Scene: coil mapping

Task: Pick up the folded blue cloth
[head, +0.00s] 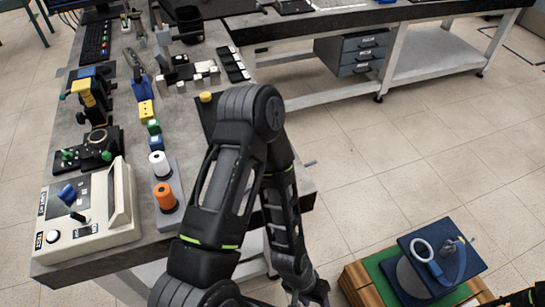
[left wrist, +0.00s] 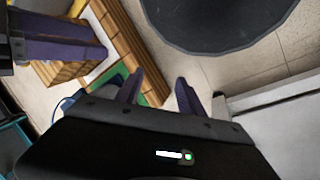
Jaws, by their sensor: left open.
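I cannot make out a folded blue cloth in either view. My left arm crosses the middle of the head view, and its gripper (head: 308,292) hangs low at the bottom edge, left of a wooden box (head: 361,284). In the left wrist view, my left gripper (left wrist: 161,78) is open, its two dark fingers apart with nothing between them. A dark purple-grey finger shape (left wrist: 60,40), probably my right gripper, shows at the upper left of that view. Its opening cannot be told.
A blue stand with a white ring (head: 424,250) sits on a green top on the box. The workbench (head: 75,270) at left holds a white control unit (head: 95,232), an orange spool (head: 163,194), a white spool (head: 159,163) and several tools. Tiled floor (head: 420,170) is clear at right.

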